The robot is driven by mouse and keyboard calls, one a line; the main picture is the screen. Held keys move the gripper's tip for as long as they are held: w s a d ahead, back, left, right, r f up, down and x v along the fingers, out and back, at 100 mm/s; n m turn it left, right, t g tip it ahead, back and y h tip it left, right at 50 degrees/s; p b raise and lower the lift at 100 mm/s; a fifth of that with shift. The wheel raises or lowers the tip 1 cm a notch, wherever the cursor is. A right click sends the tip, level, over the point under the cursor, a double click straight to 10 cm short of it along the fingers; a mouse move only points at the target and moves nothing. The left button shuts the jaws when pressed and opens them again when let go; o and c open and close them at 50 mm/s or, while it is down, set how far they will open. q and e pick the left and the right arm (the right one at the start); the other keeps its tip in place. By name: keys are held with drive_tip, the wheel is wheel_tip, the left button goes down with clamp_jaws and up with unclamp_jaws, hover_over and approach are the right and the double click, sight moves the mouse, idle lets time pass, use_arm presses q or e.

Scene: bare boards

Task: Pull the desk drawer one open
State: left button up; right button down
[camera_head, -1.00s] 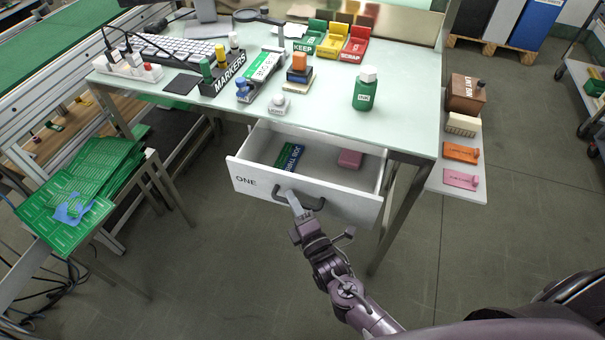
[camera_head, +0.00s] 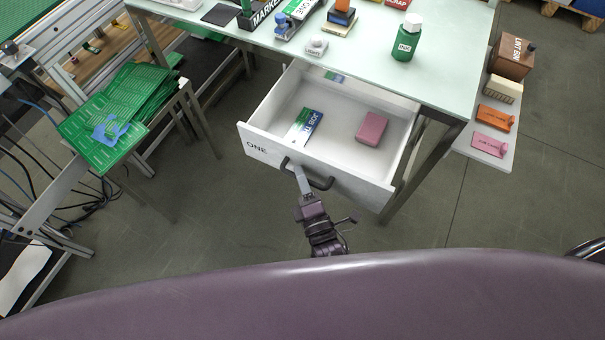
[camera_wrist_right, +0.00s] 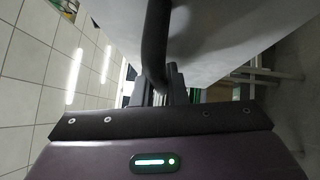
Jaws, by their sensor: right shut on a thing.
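The white desk drawer one (camera_head: 322,164), labelled ONE, stands well out from under the desk top in the head view. Inside lie a blue-green-white box (camera_head: 304,127) and a pink block (camera_head: 371,129); part of another blue-green item shows at the back. My right gripper (camera_head: 298,172) is shut on the dark drawer handle (camera_head: 315,179), at its left part. In the right wrist view the handle (camera_wrist_right: 156,45) runs down between the fingers (camera_wrist_right: 163,82). My left gripper is not in view.
The pale desk top (camera_head: 440,65) carries a green bottle (camera_head: 406,42) and other items. A side shelf (camera_head: 480,151) with coloured blocks is at right. A stand with green boards (camera_head: 120,110) is at left. The floor before the drawer is partly free.

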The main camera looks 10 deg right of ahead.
drive_tip(key=c, duration=1.5)
unclamp_jaws()
drive_tip(key=shift+o, duration=0.2)
drive_tip(key=v, duration=0.7)
drive_tip(key=shift+s+b, duration=0.3)
drive_tip(key=shift+s, duration=0.1)
drive_tip(key=shift+d, duration=0.1)
drive_tip(key=s+d+f+m+g+h+p, duration=0.1)
drive_tip(key=d+f+m+g, duration=0.15)
drive_tip(key=f, duration=0.45)
drive_tip(key=s+d+f+m+g, duration=0.2)
drive_tip(key=f+g, duration=0.1)
drive_tip(key=f, duration=0.4)
drive_tip(key=s+d+f+m+g+h+p, duration=0.1)
drive_tip(key=d+f+m+g, duration=0.2)
drive_tip(key=f, duration=0.4)
drive_tip(key=s+d+f+m+g+h, duration=0.1)
drive_tip(key=s+d+f+m+g, duration=0.3)
drive_tip(key=s, duration=0.6)
drive_tip(key=s+d+f+m+g+h, duration=0.1)
drive_tip(key=s+d+f+m+g, duration=0.4)
drive_tip(key=s+f+m, duration=0.3)
wheel_tip(320, 180, down, 3)
drive_tip(key=shift+s+d+r+g+p, duration=0.15)
drive_tip(key=shift+s+g+p, duration=0.25)
drive_tip(key=shift+s, duration=0.5)
